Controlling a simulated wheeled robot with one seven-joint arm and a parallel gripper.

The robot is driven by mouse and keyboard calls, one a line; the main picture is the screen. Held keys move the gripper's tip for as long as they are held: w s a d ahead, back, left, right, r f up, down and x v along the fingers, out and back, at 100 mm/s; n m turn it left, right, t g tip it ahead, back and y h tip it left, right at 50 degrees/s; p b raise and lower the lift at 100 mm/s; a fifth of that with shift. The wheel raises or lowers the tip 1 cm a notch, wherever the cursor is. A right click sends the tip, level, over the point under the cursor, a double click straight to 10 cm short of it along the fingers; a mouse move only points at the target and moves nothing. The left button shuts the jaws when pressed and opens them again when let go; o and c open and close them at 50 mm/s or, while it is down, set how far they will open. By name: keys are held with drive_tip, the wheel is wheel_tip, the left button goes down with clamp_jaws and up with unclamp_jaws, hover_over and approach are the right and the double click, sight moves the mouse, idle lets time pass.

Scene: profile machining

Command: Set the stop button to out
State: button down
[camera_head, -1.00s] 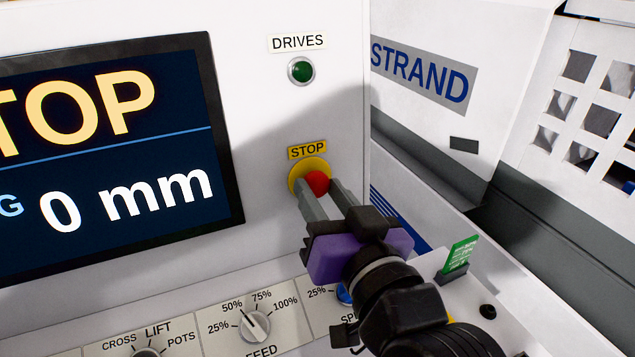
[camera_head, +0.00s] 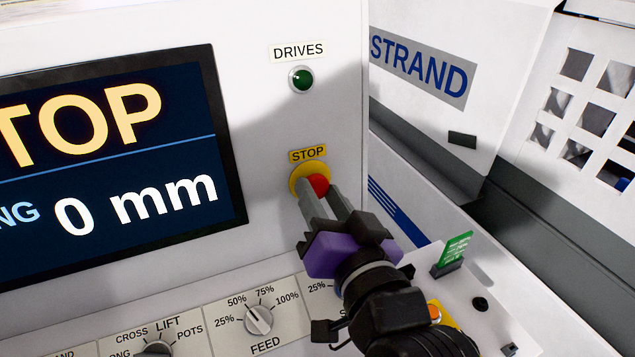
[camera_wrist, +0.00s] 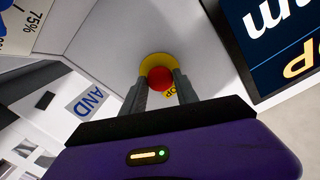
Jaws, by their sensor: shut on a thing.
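The stop button is a red mushroom head (camera_head: 318,185) on a round yellow plate (camera_head: 299,180), under a yellow STOP label (camera_head: 308,153) on the white panel. My gripper (camera_head: 322,192) has its two grey fingers on either side of the red head and is shut on it. The wrist view shows the red head (camera_wrist: 160,78) between the fingertips (camera_wrist: 161,84), with the yellow plate (camera_wrist: 155,61) behind. The fingers hide part of the button's sides, and I cannot tell how far the head stands out from the plate.
A dark screen (camera_head: 120,170) reading STOP and 0 mm is left of the button. A green DRIVES lamp (camera_head: 301,79) is above. A FEED knob (camera_head: 258,320) is below, and a small green card (camera_head: 454,250) stands at lower right.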

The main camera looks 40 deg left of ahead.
idle(0.3)
drive_tip(key=shift+m, duration=1.6)
drive_tip(key=shift+s+d, duration=0.1)
drive_tip(key=shift+d, duration=0.1)
drive_tip(key=shift+s+d, duration=0.1)
drive_tip(key=shift+d, duration=0.05)
drive_tip(key=shift+c, duration=0.6)
unclamp_jaws()
drive_tip(key=shift+r, duration=0.1)
drive_tip(key=shift+d, duration=0.15)
